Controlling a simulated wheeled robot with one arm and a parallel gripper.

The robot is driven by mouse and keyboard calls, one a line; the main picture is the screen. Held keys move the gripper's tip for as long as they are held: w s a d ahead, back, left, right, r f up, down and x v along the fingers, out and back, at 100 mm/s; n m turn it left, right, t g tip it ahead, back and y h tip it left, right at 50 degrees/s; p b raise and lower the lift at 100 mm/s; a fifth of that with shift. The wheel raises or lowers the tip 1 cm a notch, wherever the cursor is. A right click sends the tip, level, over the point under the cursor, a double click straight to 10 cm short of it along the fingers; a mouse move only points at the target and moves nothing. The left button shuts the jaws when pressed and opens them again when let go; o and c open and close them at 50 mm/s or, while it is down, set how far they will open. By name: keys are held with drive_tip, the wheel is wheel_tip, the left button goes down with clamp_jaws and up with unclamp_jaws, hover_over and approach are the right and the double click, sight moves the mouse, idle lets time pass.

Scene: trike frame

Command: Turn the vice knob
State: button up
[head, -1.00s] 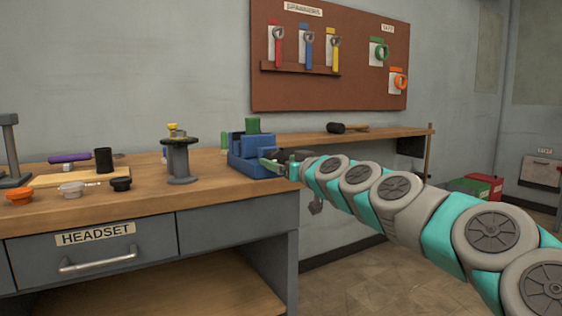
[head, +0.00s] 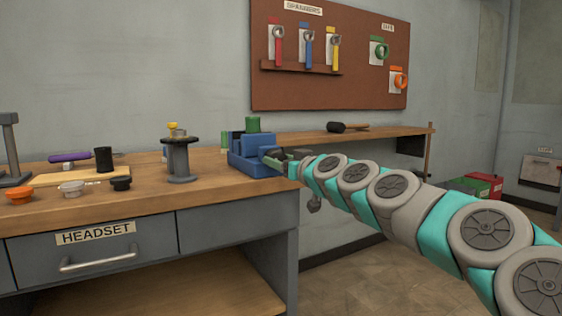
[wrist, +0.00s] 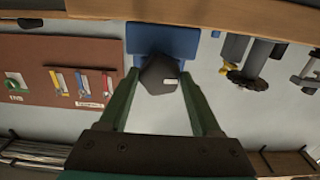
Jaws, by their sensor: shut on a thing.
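The blue vice (head: 254,152) stands at the right end of the wooden workbench, with a green cylinder (head: 253,125) in its top. In the wrist view the vice (wrist: 162,40) is behind its dark knob (wrist: 159,74), which has a small pale mark on its face. My gripper (wrist: 160,80) has its two green fingers on either side of the knob and is shut on it. In the head view my gripper (head: 282,159) reaches the vice's right side from the right, and its fingers are small there and partly hide the knob.
The workbench (head: 215,196) carries a grey post stand (head: 180,160), a black cup (head: 103,160) and small orange, grey and black parts at left. A shelf (head: 380,134) with a black mallet (head: 347,127) runs behind my arm. A tool board (head: 330,85) hangs above.

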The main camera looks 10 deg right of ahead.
drive_tip(key=shift+c, duration=1)
drive_tip(key=m, duration=0.3)
drive_tip(key=shift+m, duration=0.4)
drive_tip(key=m+p, duration=0.1)
drive_tip(key=m, duration=0.3)
drive_tip(key=shift+r+m, duration=0.1)
drive_tip(key=shift+m, duration=0.2)
drive_tip(key=m+p, duration=0.2)
drive_tip(key=m, duration=0.3)
drive_tip(key=shift+p, duration=0.4)
drive_tip(key=shift+m+p, duration=0.9)
drive_tip(key=shift+m, duration=1.2)
